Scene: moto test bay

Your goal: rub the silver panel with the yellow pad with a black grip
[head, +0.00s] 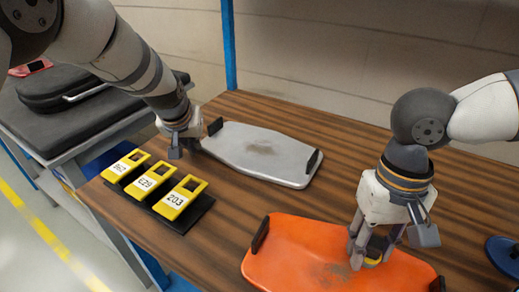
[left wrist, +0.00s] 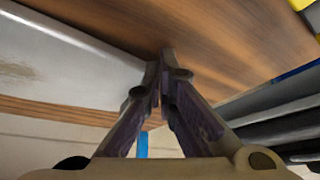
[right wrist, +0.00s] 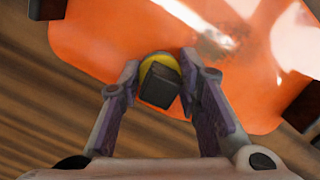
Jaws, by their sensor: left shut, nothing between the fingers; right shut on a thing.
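The silver panel (head: 262,153) lies on the wooden table, with a dark smudge near its middle and black blocks at its ends. It also shows in the left wrist view (left wrist: 60,65). My left gripper (head: 178,150) is shut and empty beside the panel's left end. The yellow pad (head: 373,258) is at the orange panel; its black grip (right wrist: 160,86) shows in the right wrist view. My right gripper (head: 370,255) is shut on the grip, and the pad is over or on the orange panel. I cannot tell whether it touches. The gripper hides part of the pad.
The orange panel (head: 300,262) has brown smudges and black end blocks. Several yellow numbered tags (head: 178,198) stand in a black holder (head: 190,220) at the left table edge. A blue round object (head: 504,252) is at the right edge. Bare table (head: 225,235) lies between holder and orange panel.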

